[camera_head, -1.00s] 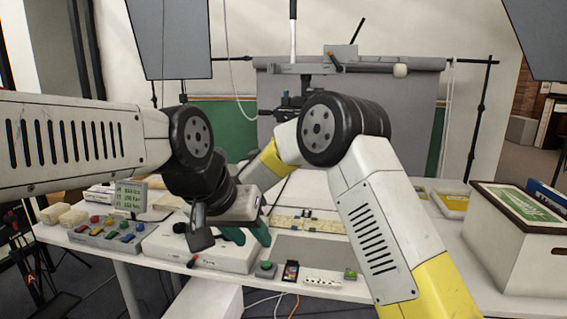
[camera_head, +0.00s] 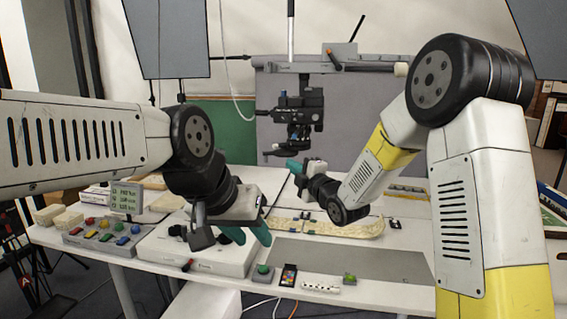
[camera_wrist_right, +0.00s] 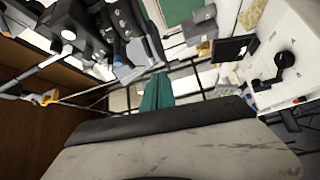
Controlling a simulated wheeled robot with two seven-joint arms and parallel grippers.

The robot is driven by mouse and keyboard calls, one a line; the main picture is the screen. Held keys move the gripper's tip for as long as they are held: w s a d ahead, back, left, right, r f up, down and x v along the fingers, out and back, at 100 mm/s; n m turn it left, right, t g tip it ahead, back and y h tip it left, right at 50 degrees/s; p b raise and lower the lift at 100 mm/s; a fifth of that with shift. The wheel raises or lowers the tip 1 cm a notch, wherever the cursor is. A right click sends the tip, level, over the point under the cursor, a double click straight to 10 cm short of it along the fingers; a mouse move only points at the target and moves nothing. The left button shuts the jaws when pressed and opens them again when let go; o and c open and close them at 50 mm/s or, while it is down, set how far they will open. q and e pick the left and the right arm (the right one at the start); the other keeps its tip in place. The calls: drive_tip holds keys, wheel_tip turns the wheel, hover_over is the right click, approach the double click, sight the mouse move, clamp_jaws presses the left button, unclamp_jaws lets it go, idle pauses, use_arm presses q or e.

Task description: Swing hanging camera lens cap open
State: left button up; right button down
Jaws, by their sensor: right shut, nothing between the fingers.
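The dark hanging camera (camera_head: 300,112) hangs from the overhead bar above the table in the head view. A flat dark piece (camera_head: 275,151), apparently the lens cap, juts out to the left at its lower end; its exact angle is hard to tell. My right gripper (camera_head: 292,165) is shut and empty, just below the camera. Its teal fingers (camera_wrist_right: 157,92) are together in the right wrist view, with dark camera parts (camera_wrist_right: 122,28) beyond them at upper left. I cannot tell whether they touch the cap. My left gripper (camera_head: 247,236) is open and empty, low over the table's left part.
A white box-like device (camera_head: 190,250) lies under my left gripper. A button panel (camera_head: 103,234) stands left of it. A long beige strip (camera_head: 345,227) and a grey mat (camera_head: 350,259) lie on the white table. Small items line the front edge.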

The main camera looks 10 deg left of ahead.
drive_tip(key=s+d+f+n+g, duration=0.1)
drive_tip(key=s+f+n+g, duration=0.1)
approach(266, 160)
drive_tip(key=shift+n+y, duration=0.3)
drive_tip(key=x, duration=0.6)
drive_tip(key=shift+w+f, duration=0.2)
drive_tip(key=shift+w, duration=0.3)
drive_tip(key=shift+a, duration=0.4)
drive_tip(key=shift+w+a, duration=0.55)
drive_tip(key=shift+a, duration=0.35)
drive_tip(key=shift+w+a, duration=0.6)
drive_tip(key=shift+a, duration=0.3)
